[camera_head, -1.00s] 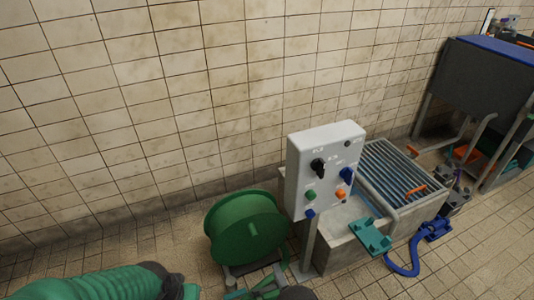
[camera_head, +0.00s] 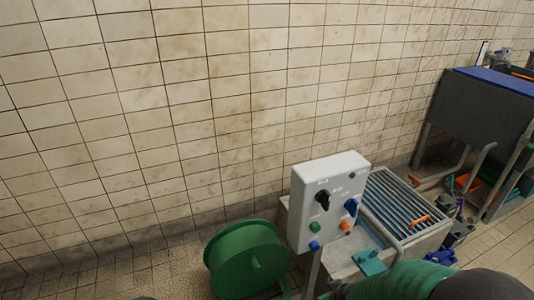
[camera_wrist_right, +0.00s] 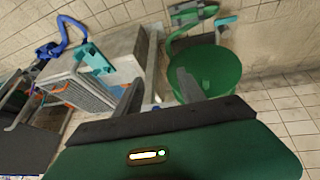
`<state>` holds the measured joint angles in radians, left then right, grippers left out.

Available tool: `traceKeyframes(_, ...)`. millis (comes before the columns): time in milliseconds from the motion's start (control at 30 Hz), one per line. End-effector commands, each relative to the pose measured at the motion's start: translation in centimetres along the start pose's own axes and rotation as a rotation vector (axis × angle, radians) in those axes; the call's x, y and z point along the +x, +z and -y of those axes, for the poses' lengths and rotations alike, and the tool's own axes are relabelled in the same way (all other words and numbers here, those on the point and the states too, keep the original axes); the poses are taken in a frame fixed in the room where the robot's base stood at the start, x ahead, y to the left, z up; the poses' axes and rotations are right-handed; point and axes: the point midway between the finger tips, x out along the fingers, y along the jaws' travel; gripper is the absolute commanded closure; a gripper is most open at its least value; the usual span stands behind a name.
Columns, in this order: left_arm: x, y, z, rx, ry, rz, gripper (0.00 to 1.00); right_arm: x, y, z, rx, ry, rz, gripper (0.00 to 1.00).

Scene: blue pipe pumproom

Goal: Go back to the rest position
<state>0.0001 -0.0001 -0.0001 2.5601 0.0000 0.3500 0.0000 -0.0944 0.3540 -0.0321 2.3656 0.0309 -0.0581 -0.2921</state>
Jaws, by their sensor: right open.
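My right arm (camera_head: 400,282) crosses the lower right of the head view, with a green sleeve and dark joints. Its gripper is outside that view. In the right wrist view my right gripper (camera_wrist_right: 158,92) shows two dark fingers spread apart, with nothing between them. Beyond the fingers are the green reel (camera_wrist_right: 208,68) and the grated basin (camera_wrist_right: 75,83). My left gripper does not show in either view.
A grey control box (camera_head: 326,200) with coloured knobs stands beside the green reel (camera_head: 247,260). Behind it is the basin with a blue-grey grate (camera_head: 400,208). A dark tank (camera_head: 482,108) stands at the right. The tiled wall's left side is clear.

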Motion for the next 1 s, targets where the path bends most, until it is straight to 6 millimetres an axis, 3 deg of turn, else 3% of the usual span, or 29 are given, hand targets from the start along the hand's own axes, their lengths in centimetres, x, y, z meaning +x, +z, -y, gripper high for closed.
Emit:
traceKeyframes(100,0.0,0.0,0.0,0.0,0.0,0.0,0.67,-4.3,3.7,0.0,0.148,-0.019,0.103,0.53)
traceKeyframes(267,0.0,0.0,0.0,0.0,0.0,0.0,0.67,-9.2,9.0,0.6,0.32,-0.021,0.238,0.53)
traceKeyframes(300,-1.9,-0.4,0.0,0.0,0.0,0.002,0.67,-11.2,8.5,0.5,0.333,-0.02,0.252,0.53)
traceKeyframes(567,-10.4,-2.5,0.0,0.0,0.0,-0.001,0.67,-18.6,4.5,-0.7,0.326,-0.022,0.252,0.53)
traceKeyframes(800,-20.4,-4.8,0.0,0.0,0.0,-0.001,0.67,-27.7,-0.1,-2.0,0.325,-0.022,0.25,0.53)
traceKeyframes(900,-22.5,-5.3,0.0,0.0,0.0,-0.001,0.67,-29.6,-1.1,-2.3,0.324,-0.022,0.25,0.53)
traceKeyframes(1000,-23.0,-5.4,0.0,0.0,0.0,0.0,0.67,-30.1,-1.3,-2.4,0.324,-0.022,0.25,0.53)
